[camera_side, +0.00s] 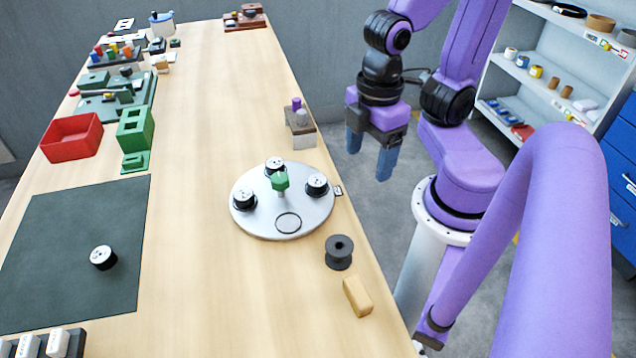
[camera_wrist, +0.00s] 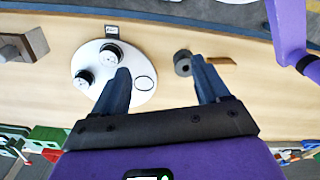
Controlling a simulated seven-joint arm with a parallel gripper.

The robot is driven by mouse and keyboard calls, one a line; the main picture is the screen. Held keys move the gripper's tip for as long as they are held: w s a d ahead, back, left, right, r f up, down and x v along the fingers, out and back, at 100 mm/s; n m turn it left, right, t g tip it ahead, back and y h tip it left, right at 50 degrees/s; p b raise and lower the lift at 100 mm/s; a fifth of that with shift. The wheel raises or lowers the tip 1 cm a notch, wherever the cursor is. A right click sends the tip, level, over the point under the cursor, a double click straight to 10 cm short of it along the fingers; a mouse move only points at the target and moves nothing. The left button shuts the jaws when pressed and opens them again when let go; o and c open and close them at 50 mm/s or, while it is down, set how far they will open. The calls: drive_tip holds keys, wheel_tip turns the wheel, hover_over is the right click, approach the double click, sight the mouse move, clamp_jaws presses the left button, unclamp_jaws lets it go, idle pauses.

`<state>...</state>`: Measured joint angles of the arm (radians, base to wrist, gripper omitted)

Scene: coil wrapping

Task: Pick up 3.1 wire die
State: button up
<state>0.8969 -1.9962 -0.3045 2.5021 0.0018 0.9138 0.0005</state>
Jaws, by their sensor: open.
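Several black dies with white tops are in the side view, and I cannot read their sizes, so I cannot tell which is the 3.1 wire die. Three stand on a round grey plate (camera_side: 262,222): a back die (camera_side: 275,166), a left die (camera_side: 244,199) and a right die (camera_side: 317,185). Another die (camera_side: 103,257) lies on the dark green mat (camera_side: 75,220). My gripper (camera_side: 371,162) is open and empty, raised beyond the table's right edge, apart from every die. In the wrist view, the fingers (camera_wrist: 161,68) partly cover the plate (camera_wrist: 140,100).
The plate has a green central knob (camera_side: 280,181) and an empty ringed spot. A black spool (camera_side: 339,252) and a tan block (camera_side: 357,297) are near the right edge. A small stand (camera_side: 300,130) with cylinders is behind the plate. A red bin (camera_side: 71,139) is at left.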

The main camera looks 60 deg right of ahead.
drive_tip(key=m+g+y, duration=0.6)
drive_tip(key=m+y, duration=0.1)
drive_tip(key=m, duration=1.5)
approach(320, 176)
drive_tip(key=s+d+r, duration=0.1)
drive_tip(key=d+r, duration=0.1)
drive_tip(key=d, duration=0.2)
drive_tip(key=s+d+f+m+t+y, duration=0.25)
drive_tip(key=d+m+t+y, duration=0.35)
drive_tip(key=m, duration=0.3)
drive_tip(key=x, duration=1.1)
drive_tip(key=shift+s+a+r, duration=0.1)
drive_tip(key=shift+s+a, duration=0.3)
drive_tip(key=shift+s+x, duration=0.15)
drive_tip(key=shift+x, duration=1.15)
drive_tip(key=shift+s+x, duration=0.1)
drive_tip(key=shift+x, duration=1.25)
drive_tip(key=c, duration=1.3)
drive_tip(key=shift+c, duration=0.2)
